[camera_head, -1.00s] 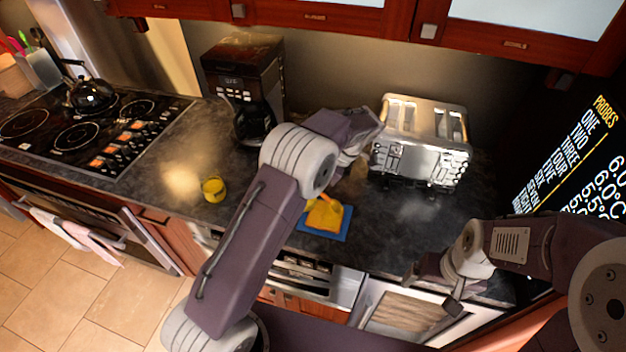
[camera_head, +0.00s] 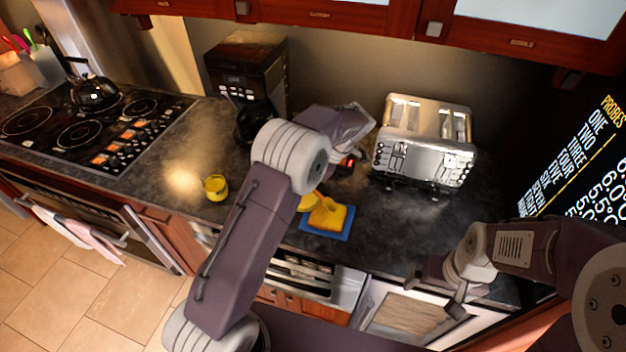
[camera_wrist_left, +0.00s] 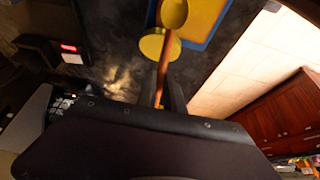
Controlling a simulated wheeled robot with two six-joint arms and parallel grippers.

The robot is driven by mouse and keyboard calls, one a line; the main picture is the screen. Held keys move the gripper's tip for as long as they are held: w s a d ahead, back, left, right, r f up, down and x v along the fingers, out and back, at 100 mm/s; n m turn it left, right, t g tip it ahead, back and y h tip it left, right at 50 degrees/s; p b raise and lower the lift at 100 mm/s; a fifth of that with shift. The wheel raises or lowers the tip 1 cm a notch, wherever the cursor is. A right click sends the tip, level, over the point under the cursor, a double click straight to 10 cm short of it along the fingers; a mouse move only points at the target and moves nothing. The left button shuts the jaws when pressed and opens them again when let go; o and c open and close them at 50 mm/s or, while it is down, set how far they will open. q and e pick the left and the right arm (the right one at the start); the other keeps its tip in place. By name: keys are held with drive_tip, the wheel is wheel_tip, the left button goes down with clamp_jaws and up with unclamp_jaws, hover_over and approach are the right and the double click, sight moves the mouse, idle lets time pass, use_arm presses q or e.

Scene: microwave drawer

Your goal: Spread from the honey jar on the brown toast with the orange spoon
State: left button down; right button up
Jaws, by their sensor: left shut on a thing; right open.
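The toast (camera_head: 333,218) looks golden yellow and lies on a blue board (camera_head: 312,229) near the counter's front edge. My left gripper (camera_wrist_left: 161,98) is shut on the orange spoon's handle (camera_wrist_left: 165,68). The yellow spoon bowl (camera_wrist_left: 173,14) appears over the toast; whether it touches is unclear. In the head view my left arm hides that gripper's fingers. A yellow jar (camera_head: 215,188), apparently the honey jar, stands left of my left arm. A round yellow thing (camera_wrist_left: 153,45) lies beside the board, partly behind the handle. My right gripper (camera_head: 443,290) is open and empty at the lower right.
A silver toaster (camera_head: 425,150) stands behind and right of the board. A coffee maker (camera_head: 245,75) stands at the back. A stove with a kettle (camera_head: 94,92) is at the left. Dark counter between toaster and board is clear.

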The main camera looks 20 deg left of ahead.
use_arm(q)
drive_tip(key=shift+a, duration=0.15)
drive_tip(key=shift+a+b, duration=0.3)
drive_tip(key=shift+a, duration=1)
drive_tip(key=shift+r, duration=0.15)
wheel_tip(320, 180, up, 7)
drive_tip(key=p, duration=0.5)
drive_tip(key=shift+w, duration=0.1)
